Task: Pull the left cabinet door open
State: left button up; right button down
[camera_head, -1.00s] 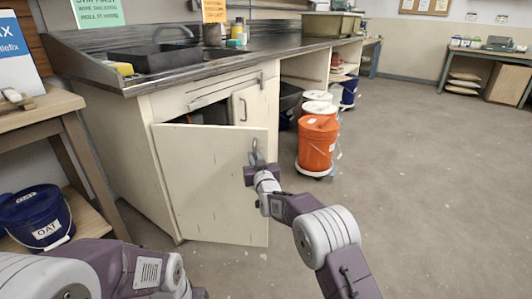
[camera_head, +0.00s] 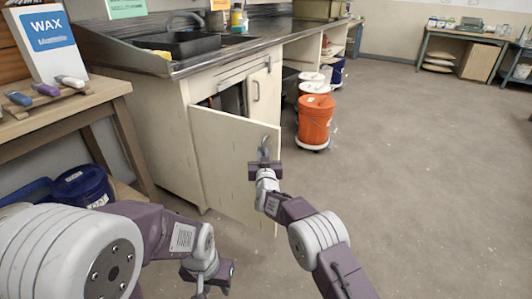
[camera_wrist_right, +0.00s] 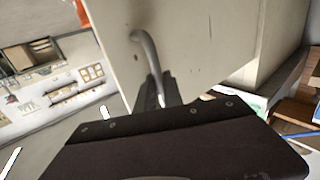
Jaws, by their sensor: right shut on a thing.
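The left cabinet door (camera_head: 225,160) is a cream panel under the sink counter, standing well ajar with the dark inside showing above its top edge. Its curved grey handle (camera_wrist_right: 147,62) is near the door's free edge. My right gripper (camera_head: 265,166) is at that handle and shut on it; the right wrist view shows the handle running down between the fingers. My left gripper (camera_head: 208,285) is low in front of the door, apart from it; its fingers are too unclear to tell their state.
The right cabinet door (camera_head: 257,93) is shut. Orange (camera_head: 315,122) and white-lidded buckets stand on the right. A wooden bench (camera_head: 65,115) with a wax box is at the left, with a blue bucket (camera_head: 83,186) below. The floor on the right is clear.

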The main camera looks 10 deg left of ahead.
jog(key=shift+a+r, duration=0.1)
jog(key=shift+r, duration=0.05)
jog(key=c, duration=1.7)
grip_release()
jog(key=shift+c, duration=0.2)
jog(key=shift+s, duration=0.15)
jog(key=b+v, duration=0.3)
jog(key=v, duration=0.6)
